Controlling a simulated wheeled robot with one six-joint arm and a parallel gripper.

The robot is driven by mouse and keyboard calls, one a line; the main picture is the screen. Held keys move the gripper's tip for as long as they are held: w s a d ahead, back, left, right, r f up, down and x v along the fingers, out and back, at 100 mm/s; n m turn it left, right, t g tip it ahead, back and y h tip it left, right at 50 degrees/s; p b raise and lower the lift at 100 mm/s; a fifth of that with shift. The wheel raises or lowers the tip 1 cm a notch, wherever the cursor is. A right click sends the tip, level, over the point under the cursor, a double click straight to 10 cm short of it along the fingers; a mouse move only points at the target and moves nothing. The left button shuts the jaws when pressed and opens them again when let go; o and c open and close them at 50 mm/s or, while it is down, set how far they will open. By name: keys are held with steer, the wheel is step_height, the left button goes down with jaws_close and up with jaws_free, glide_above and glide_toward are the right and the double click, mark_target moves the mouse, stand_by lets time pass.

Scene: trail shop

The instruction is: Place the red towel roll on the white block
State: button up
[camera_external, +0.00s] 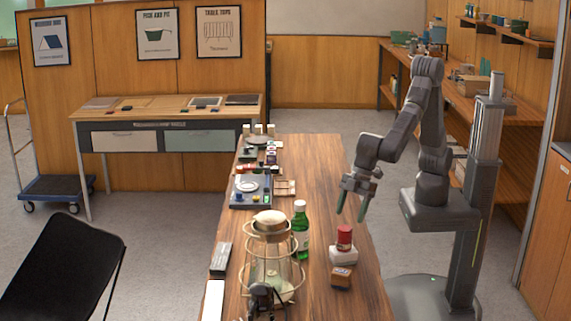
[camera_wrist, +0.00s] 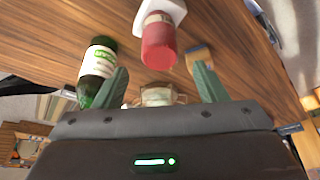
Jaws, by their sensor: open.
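The red towel roll (camera_external: 344,237) stands upright on top of the white block (camera_external: 343,256) near the right edge of the wooden table. In the wrist view the roll (camera_wrist: 158,45) shows beyond the fingertips, with the white block (camera_wrist: 174,9) behind it at the top edge. My gripper (camera_external: 352,210) is open and empty, above the roll and apart from it. Its two green fingers (camera_wrist: 162,75) show spread in the wrist view, with the roll between their lines but not between the fingers.
A green bottle (camera_external: 300,232) with a white cap stands left of the roll. A wire-framed lantern (camera_external: 272,262) is further left. A small brown block (camera_external: 341,278) lies just in front of the white block. Several small items crowd the table's far end.

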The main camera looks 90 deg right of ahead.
steer(key=v, duration=0.3)
steer(key=shift+s+d+r, duration=0.1)
steer(key=shift+r, duration=0.15)
